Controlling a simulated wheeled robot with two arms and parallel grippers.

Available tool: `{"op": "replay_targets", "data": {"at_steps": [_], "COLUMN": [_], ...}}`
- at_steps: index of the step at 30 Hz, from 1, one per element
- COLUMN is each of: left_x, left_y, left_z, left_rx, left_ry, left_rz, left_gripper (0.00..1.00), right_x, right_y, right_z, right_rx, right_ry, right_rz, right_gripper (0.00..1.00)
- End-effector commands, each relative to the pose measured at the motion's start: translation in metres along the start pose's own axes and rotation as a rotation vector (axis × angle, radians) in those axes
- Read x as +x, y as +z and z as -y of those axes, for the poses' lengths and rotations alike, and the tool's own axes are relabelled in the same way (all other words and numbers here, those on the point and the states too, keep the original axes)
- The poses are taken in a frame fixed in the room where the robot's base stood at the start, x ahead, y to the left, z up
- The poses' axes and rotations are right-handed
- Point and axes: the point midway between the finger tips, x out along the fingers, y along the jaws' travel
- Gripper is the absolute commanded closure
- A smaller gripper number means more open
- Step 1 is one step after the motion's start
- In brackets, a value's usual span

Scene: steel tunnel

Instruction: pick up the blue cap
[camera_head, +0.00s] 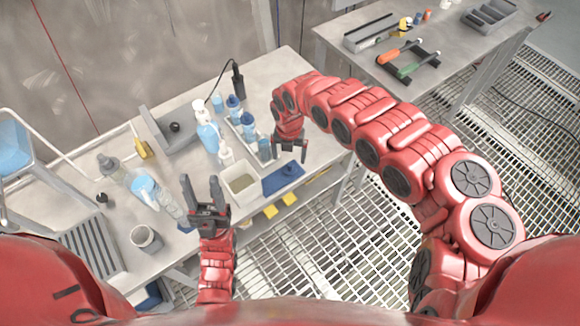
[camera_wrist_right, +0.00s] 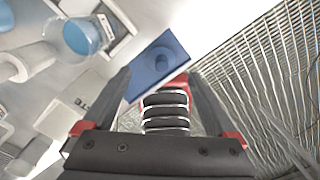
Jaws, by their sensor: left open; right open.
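The blue cap (camera_head: 289,169) is a small, dark blue round piece on a blue mat (camera_head: 272,187) near the front edge of the workbench. In the right wrist view the cap (camera_wrist_right: 162,60) shows on the mat (camera_wrist_right: 142,82), ahead of and between the fingers. My right gripper (camera_head: 290,153) is open and empty, just behind the cap in the head view and apart from it. My left gripper (camera_head: 201,184) is open and empty, left of the white bin, with its fingers pointing away from me.
A white bin (camera_head: 241,186) stands left of the mat. Blue-capped bottles, a pump bottle (camera_head: 226,153) and a spray bottle (camera_head: 207,130) crowd behind it. A grey cup (camera_head: 146,239) stands at left. A second table (camera_head: 450,65) holds tools. Grating floor lies beyond the bench edge.

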Motion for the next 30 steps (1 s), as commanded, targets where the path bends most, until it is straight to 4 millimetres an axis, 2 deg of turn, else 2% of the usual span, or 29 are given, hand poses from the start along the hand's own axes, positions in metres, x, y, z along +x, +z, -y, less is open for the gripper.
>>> {"op": "replay_targets", "data": {"at_steps": [5,11,18,26,30], "left_x": [0.005,0.018,0.020,0.020,0.020], "left_y": [-0.001,-0.003,-0.003,-0.003,-0.003], "left_z": [0.000,0.001,0.001,0.001,0.001], "left_rx": [0.000,0.000,0.000,0.000,0.000], "left_ry": [0.000,0.000,0.000,0.000,0.000], "left_rz": [0.000,0.000,0.000,0.000,0.000], "left_gripper": [0.50,0.50,0.50,0.50,0.50], "right_x": [0.008,0.033,0.054,0.056,0.056], "right_y": [-0.002,-0.003,-0.002,0.000,0.000], "right_z": [-0.001,0.001,0.002,0.003,0.003], "right_rx": [-0.001,0.001,0.001,0.001,0.001], "right_ry": [0.000,0.001,0.001,-0.001,-0.001], "right_rz": [-0.004,-0.006,-0.003,0.000,0.000], "right_gripper": [0.08,0.08,0.08,0.08,0.30]}}
